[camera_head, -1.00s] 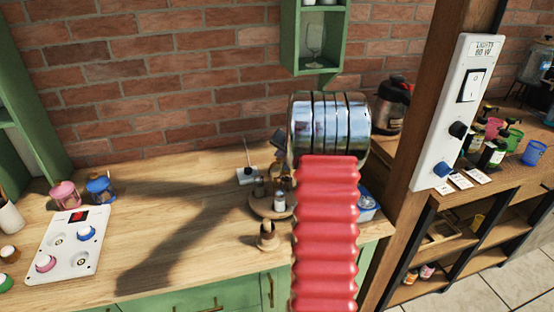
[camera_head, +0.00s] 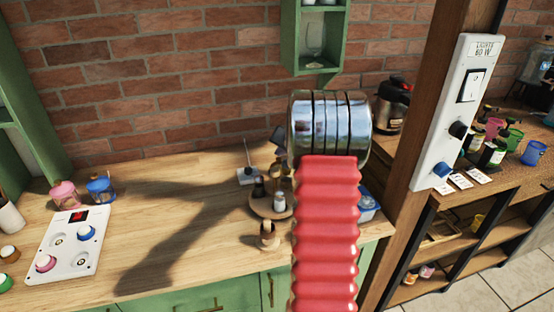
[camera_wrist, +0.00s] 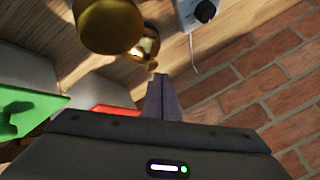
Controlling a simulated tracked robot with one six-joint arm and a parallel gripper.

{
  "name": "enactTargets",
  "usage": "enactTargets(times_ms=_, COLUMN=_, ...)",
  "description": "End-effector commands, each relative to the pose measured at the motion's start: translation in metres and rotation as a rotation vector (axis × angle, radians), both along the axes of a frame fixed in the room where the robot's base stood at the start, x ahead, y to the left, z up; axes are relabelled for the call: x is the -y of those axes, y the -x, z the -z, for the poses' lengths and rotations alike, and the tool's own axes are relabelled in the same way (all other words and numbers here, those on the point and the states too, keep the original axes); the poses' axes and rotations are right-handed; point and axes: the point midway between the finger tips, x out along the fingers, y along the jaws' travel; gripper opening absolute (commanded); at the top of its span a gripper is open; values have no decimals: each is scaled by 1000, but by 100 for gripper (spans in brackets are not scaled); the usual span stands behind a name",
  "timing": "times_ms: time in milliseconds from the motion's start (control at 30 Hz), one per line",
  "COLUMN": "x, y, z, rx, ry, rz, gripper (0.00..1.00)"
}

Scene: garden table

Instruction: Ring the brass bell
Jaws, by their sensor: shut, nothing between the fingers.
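The brass bell (camera_head: 276,172) shows as a small gold shape on the wooden counter, partly hidden by my arm in the head view. In the wrist view, shiny gold metal (camera_wrist: 145,47) shows just beyond the fingertips, beside a larger gold rounded shape (camera_wrist: 108,24). I cannot tell whether both belong to the bell. My gripper (camera_wrist: 161,92) is shut and empty, its fingertips close to the gold metal. I cannot tell whether they touch it. In the head view my gripper is mostly hidden behind my arm.
A round wooden tray (camera_head: 258,207) with dark shakers stands near the bell, and a wooden holder (camera_head: 268,237) is in front of it. A white box (camera_head: 246,177) with a cable is just left. The brick wall is behind. The counter's middle is clear.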

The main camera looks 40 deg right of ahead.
Motion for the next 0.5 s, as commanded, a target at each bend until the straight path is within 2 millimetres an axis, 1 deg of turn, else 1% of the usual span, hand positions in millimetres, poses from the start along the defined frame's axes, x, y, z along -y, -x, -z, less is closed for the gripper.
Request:
enactTargets(times_ms=300, x=0, y=0, z=-1, rx=0, ry=1, rz=1, gripper=0)
enactTargets(times_ms=500, x=0, y=0, z=-13, rx=3, ry=2, rz=-1, gripper=0)
